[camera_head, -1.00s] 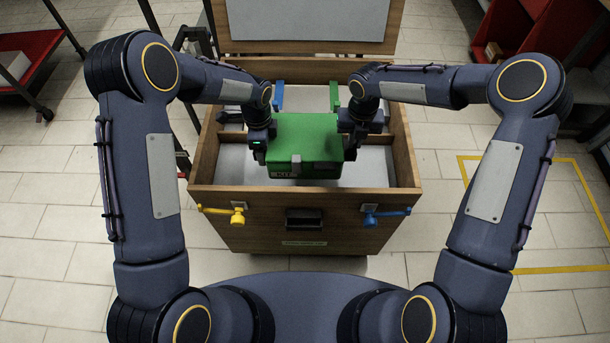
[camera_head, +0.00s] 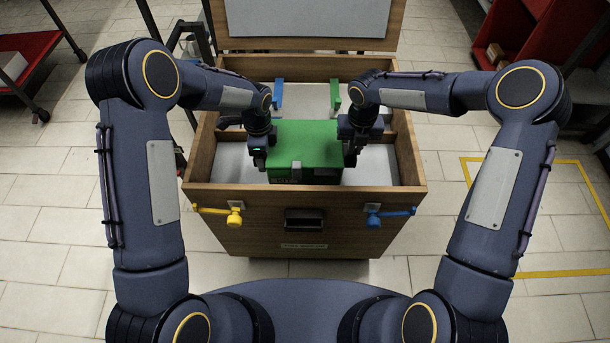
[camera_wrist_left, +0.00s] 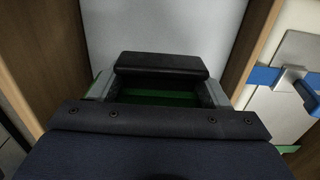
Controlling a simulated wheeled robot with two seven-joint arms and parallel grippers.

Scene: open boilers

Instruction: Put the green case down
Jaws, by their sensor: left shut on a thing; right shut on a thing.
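The green case (camera_head: 305,140) is held level between my two grippers, inside the front compartment of the open wooden box (camera_head: 262,202). My left gripper (camera_head: 262,158) is shut on its left side. My right gripper (camera_head: 350,155) is shut on its right side. In the left wrist view a strip of the green case (camera_wrist_left: 155,97) shows between the fingers, below a black bar (camera_wrist_left: 160,66). The underside of the case is hidden, so I cannot tell whether it touches the compartment floor.
The box has a raised lid (camera_head: 308,18) at the back and a divider behind the case. A yellow handle (camera_head: 235,214) and a blue handle (camera_head: 374,215) are on its front. Bare pale floor (camera_head: 380,172) shows right of the case. Red shelving (camera_head: 510,35) stands at the right.

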